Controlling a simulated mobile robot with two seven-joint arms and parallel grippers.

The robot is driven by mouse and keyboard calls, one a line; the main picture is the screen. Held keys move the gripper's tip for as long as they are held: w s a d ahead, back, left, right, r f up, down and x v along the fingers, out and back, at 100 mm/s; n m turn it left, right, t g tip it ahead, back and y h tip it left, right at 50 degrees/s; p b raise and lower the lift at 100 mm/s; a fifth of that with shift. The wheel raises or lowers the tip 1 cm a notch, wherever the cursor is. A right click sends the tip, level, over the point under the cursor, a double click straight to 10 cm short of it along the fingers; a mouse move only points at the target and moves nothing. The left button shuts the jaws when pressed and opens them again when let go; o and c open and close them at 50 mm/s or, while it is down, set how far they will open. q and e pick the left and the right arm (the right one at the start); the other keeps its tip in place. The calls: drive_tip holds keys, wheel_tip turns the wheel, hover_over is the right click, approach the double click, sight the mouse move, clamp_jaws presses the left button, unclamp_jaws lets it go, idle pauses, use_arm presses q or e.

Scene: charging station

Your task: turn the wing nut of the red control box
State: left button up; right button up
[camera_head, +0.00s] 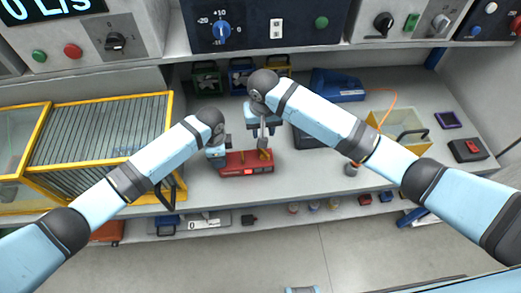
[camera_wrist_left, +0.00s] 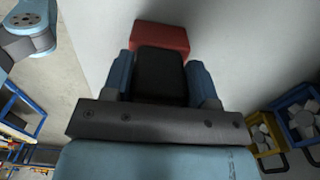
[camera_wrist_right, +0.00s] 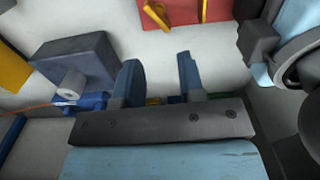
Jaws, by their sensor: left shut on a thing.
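The red control box (camera_head: 245,170) lies on the bench near its front edge. Yellow parts stand on it; one, seemingly the wing nut (camera_head: 265,154), is near its right end. In the right wrist view the yellow piece (camera_wrist_right: 155,15) shows at the top, against the red box (camera_wrist_right: 216,10). My left gripper (camera_head: 218,154) is at the box's left end, its fingers (camera_wrist_left: 160,80) closed on a black block (camera_wrist_left: 160,72) that adjoins the red box (camera_wrist_left: 160,37). My right gripper (camera_head: 265,135) is above the box's right part, open and empty; its fingers (camera_wrist_right: 160,78) are apart.
A yellow-framed case (camera_head: 95,135) stands at the left. Small green, blue and yellow bins (camera_head: 206,80) are behind the box. A blue device (camera_head: 337,85) and a yellow-rimmed bin (camera_head: 400,125) stand to the right. A lower shelf (camera_head: 270,218) holds small items.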

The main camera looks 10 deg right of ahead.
sight(264, 151)
wheel_tip(264, 151, down, 11)
drive_tip(key=n, duration=0.6)
drive_tip(key=shift+d+f, duration=0.15)
drive_tip(key=shift+f, duration=0.05)
clamp_jaws()
